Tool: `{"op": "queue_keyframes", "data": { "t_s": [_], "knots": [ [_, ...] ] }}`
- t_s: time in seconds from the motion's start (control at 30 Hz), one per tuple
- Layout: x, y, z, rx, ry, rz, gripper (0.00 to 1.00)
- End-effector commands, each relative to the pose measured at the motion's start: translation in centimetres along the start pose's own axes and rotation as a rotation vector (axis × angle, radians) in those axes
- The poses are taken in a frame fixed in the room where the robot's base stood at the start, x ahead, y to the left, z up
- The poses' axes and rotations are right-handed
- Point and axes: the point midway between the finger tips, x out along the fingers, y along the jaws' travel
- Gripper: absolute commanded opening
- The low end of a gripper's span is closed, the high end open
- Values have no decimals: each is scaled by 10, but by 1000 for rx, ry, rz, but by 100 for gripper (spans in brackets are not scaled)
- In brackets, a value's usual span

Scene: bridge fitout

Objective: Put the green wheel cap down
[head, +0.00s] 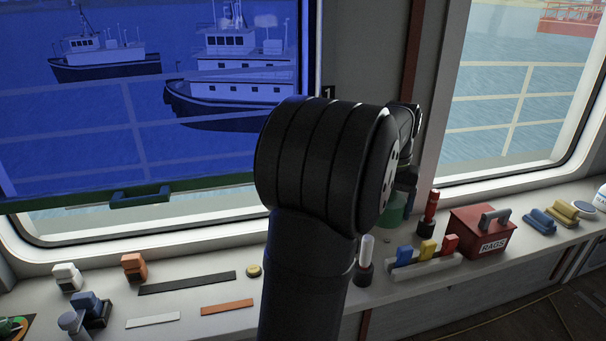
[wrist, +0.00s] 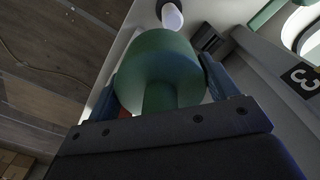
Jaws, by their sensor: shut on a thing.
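The green wheel cap (wrist: 160,62) fills the middle of the wrist view, a wide green round body with a narrower stem toward me. My gripper (wrist: 162,75) is shut on it, with a blue-grey finger on each side. A pale ledge shows beyond the cap; I cannot tell how far above it the cap is. In the head view, a green piece that looks like the cap (head: 393,210) shows just right of my arm, above the ledge. My arm hides most of the gripper there.
On the ledge (head: 205,290) stand a white-topped holder (head: 365,262), a rack of coloured handles (head: 425,262), a red rags box (head: 480,232) and a red-handled tool (head: 431,208). Blocks and flat strips lie at left. The window wall rises behind.

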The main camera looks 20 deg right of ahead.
Motion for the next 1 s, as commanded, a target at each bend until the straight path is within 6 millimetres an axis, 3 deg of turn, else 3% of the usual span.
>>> {"op": "queue_keyframes", "data": {
  "t_s": [0.23,0.7,1.0],
  "knots": [
    [6,-1,-12,-49,-1,0,57],
    [73,-3,-116,-536,-2,-1,57],
    [102,-4,-143,-694,-1,0,57]
  ]
}}
